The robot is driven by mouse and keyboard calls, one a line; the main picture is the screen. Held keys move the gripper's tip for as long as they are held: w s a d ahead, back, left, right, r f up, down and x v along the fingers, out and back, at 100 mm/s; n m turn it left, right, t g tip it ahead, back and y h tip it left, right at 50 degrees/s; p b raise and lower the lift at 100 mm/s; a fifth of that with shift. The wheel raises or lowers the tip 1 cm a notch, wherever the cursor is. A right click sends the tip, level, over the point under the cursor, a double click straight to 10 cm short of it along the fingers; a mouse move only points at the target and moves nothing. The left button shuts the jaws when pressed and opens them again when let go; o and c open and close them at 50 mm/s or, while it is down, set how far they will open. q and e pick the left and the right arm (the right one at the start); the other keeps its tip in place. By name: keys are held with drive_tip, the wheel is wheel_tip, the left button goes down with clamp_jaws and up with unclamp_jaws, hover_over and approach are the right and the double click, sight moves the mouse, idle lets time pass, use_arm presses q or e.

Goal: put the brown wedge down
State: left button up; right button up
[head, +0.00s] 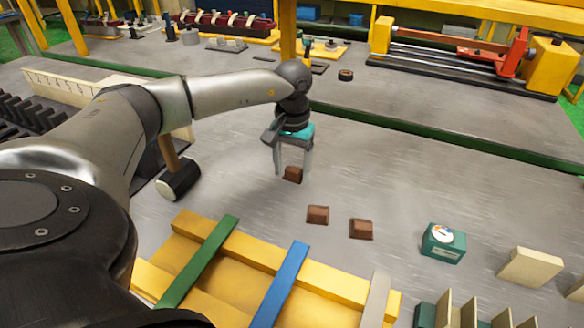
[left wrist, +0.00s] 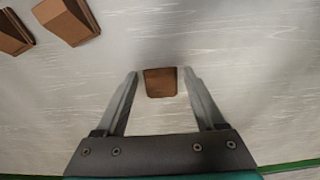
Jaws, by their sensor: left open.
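A small brown wedge (head: 292,174) appears to rest on the grey table top, at the fingertips of my left gripper (head: 293,170). In the left wrist view the wedge (left wrist: 161,83) shows between the two fingertips. The fingers of the left gripper (left wrist: 160,74) are spread, with a gap visible on the wedge's right side; the gap on its left is narrow. Two more brown wedges, one (head: 318,215) nearer and one (head: 361,229) to its right, lie apart on the table. They also show at the upper left of the left wrist view. My right gripper is not in view.
A hammer (head: 178,182) lies left of the gripper. A yellow frame (head: 240,270) with green, blue and pale bars fills the front. A green box with a dial (head: 443,243) and a cream block (head: 530,267) stand right.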

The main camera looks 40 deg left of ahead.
sight(293, 171)
use_arm(q)
wheel_tip(293, 171, up, 12)
drive_tip(key=p, duration=0.2)
drive_tip(key=shift+r+p, duration=0.15)
drive_tip(key=shift+p, duration=0.15)
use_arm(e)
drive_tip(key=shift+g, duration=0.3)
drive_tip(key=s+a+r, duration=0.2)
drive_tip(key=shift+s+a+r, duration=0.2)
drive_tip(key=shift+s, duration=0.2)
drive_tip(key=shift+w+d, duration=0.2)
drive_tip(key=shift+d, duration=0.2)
